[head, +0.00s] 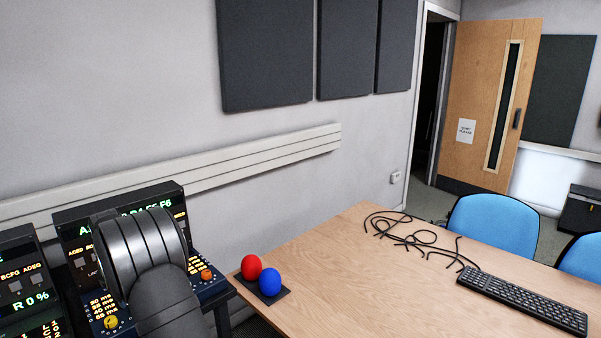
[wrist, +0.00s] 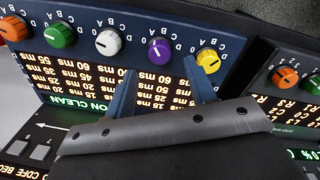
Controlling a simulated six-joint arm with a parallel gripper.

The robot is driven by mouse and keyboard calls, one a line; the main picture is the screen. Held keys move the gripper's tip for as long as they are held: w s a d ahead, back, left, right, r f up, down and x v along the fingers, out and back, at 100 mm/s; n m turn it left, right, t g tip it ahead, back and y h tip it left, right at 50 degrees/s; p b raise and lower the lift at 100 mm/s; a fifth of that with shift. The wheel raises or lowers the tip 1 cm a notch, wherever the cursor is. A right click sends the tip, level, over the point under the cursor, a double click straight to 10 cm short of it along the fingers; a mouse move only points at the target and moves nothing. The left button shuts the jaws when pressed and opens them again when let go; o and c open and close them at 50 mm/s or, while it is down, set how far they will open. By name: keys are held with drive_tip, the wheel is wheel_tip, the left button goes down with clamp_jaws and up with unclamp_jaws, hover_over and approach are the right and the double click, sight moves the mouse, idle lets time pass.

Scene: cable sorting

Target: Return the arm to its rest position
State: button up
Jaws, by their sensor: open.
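My gripper (wrist: 162,86) shows in the wrist view, with two blue fingers apart and nothing between them. The fingers point at a blue control panel (wrist: 75,62) with a row of coloured knobs, near a purple knob (wrist: 160,50) and a yellow knob (wrist: 208,60). I cannot tell whether the fingertips touch the panel. In the head view my arm's grey links stand at the lower left in front of the lit console (head: 70,225) and hide part of it. My gripper is not visible there.
A wooden table (head: 340,290) holds a red ball (head: 251,267) and a blue ball (head: 271,282) on a dark base, tangled black cables (head: 410,240) and a black keyboard (head: 520,298). Blue chairs (head: 490,225) stand behind it. The table's middle is clear.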

wheel_tip(320, 180, down, 5)
drive_tip(key=shift+w+d+f, duration=0.1)
drive_tip(key=shift+f, duration=0.05)
drive_tip(key=shift+r+n, duration=0.2)
drive_tip(key=shift+n, duration=0.6)
drive_tip(key=n, duration=0.5)
wheel_tip(320, 180, up, 13)
drive_tip(key=shift+s+n, duration=0.3)
drive_tip(key=shift+s, duration=0.05)
drive_tip(key=shift+d, duration=0.1)
idle(0.6)
